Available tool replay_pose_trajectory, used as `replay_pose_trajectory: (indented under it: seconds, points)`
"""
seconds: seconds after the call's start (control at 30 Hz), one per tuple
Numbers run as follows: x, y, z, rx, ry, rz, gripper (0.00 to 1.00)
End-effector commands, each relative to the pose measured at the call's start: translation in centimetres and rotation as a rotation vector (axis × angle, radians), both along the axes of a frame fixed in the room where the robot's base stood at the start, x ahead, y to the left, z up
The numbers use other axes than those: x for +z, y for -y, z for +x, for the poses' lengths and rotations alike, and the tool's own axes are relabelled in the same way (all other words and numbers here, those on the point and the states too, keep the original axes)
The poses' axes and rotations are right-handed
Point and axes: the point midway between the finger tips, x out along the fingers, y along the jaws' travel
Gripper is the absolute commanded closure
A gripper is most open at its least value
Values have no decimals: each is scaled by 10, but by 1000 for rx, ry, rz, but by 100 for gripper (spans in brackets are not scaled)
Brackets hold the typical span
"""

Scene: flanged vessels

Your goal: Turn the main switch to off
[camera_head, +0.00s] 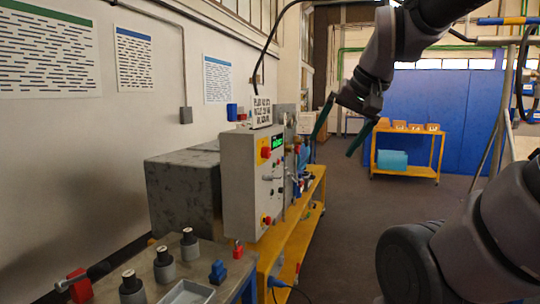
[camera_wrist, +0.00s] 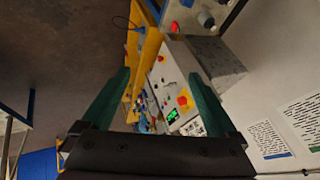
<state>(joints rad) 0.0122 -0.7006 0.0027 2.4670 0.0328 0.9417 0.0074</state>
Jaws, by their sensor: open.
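A grey control box (camera_head: 240,185) stands left of centre in the head view. Its front has a red knob on yellow (camera_head: 265,152) beside a green-lit display (camera_head: 277,142), and a lower red-and-yellow control (camera_head: 265,220). I cannot tell for sure which is the main switch or how it is set. The wrist view shows the box tilted, with the upper red knob (camera_wrist: 183,101) near the display (camera_wrist: 172,116) and the lower one (camera_wrist: 160,58). My gripper (camera_head: 332,146) is open and empty, apart from the box, right of it. Its green fingers frame the panel in the wrist view (camera_wrist: 158,73).
A yellow bench (camera_head: 290,235) carries the box and fittings. A nearer table holds dark-topped cylinders (camera_head: 189,244), a blue block (camera_head: 218,272) and a tray (camera_head: 187,293). A yellow cart (camera_head: 408,150) stands farther back. The floor (camera_head: 350,215) right of the bench is clear.

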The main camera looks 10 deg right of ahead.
Motion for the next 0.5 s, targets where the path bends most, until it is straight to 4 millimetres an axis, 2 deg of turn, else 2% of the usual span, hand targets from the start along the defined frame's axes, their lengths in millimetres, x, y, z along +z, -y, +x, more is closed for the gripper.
replay_pose_trajectory:
  seconds: [0.27, 0.5]
  points:
    - [2, -31, 84, -157, -258, 317, 6]
    - [-7, -50, 178, -313, -486, 651, 6]
